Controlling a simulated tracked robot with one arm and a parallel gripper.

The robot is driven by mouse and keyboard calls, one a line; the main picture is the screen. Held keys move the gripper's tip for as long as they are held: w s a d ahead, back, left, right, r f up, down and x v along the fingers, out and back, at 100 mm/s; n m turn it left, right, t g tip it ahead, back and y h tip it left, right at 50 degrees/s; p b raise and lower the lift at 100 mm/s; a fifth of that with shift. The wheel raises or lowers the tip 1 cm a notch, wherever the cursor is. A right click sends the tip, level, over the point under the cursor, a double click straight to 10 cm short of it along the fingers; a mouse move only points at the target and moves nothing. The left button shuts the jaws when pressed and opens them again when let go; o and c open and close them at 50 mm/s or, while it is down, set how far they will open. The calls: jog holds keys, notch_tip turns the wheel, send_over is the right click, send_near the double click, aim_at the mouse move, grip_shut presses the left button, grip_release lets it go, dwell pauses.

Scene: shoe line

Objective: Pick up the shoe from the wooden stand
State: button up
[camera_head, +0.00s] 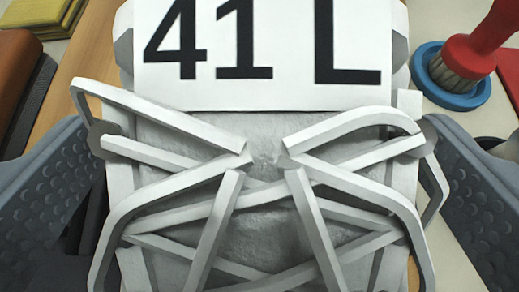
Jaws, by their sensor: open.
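The shoe (265,235) is a grey-white strappy sandal on a grey foot-shaped form. It fills the middle of the view, with crossing straps and two strap ends meeting near its centre. A white label (265,95) reading "41 L" stands at its far end. The wooden stand (88,48) shows only as a strip of wood left of the shoe; the shoe hides most of it. My gripper (262,195) is open, with one dark dimpled finger on each side of the shoe. Both fingers appear apart from it, and their lower parts run out of the picture.
A red-handled brush (465,58) stands in a blue dish (437,92) at the upper right. A brown block (28,62) lies at the left, with folded yellow cloths or sponges (38,15) behind it. A dark object is partly cut off at the right edge.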

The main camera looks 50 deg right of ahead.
jog(key=c, duration=1)
jog(key=shift+c, duration=0.2)
jog(key=shift+r, duration=0.15)
